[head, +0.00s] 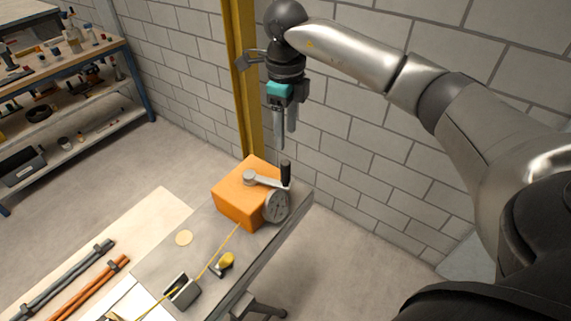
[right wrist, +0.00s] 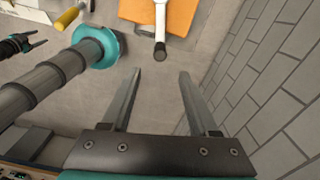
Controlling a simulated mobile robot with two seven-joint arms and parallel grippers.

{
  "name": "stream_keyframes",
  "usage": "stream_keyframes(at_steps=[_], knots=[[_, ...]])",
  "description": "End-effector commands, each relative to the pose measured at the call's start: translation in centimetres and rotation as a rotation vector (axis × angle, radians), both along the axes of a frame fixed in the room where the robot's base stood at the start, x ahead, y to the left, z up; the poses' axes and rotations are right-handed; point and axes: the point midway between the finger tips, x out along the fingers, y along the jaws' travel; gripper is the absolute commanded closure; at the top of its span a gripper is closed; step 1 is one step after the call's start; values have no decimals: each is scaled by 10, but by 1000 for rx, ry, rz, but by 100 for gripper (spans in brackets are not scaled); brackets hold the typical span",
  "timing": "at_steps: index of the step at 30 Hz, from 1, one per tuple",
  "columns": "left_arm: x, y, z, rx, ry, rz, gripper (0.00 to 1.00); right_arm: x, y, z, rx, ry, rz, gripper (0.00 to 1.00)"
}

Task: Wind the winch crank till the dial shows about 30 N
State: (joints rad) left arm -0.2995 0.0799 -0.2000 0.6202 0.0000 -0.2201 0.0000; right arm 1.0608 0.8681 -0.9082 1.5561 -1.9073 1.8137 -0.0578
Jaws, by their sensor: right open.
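The orange winch (head: 236,203) stands at the far end of the grey bench. Its silver crank arm (head: 265,180) lies across the top and ends in an upright black handle (head: 286,172). The round grey dial (head: 276,206) is on its side; its reading is too small to tell. My right gripper (head: 284,143) is open and empty, pointing down above the crank handle and apart from it. In the right wrist view the fingers (right wrist: 160,72) are spread, and the handle (right wrist: 160,51) shows beyond their tips.
A yellow line (head: 222,251) runs from the winch to a grey block (head: 182,291). A yellow-knobbed part (head: 226,261) sits beside the line. A yellow post (head: 242,80) and a block wall (head: 370,130) stand close behind. A shelf (head: 75,110) is at left.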

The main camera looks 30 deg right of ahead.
Motion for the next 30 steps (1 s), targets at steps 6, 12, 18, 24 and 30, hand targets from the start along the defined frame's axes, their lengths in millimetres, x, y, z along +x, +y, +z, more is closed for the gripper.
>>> stream_keyframes(at_steps=[6,12,18,24,30], knots=[[0,0,7,0,0,0,39,-2,1,-50,1,7,1,39],[0,0,11,0,0,0,39,-1,1,-87,2,4,2,39],[0,0,13,0,0,0,39,0,1,-107,2,0,2,39],[0,0,13,0,0,0,39,0,1,-112,3,-1,3,39],[0,0,13,0,0,0,39,0,1,-111,3,-1,3,45]])
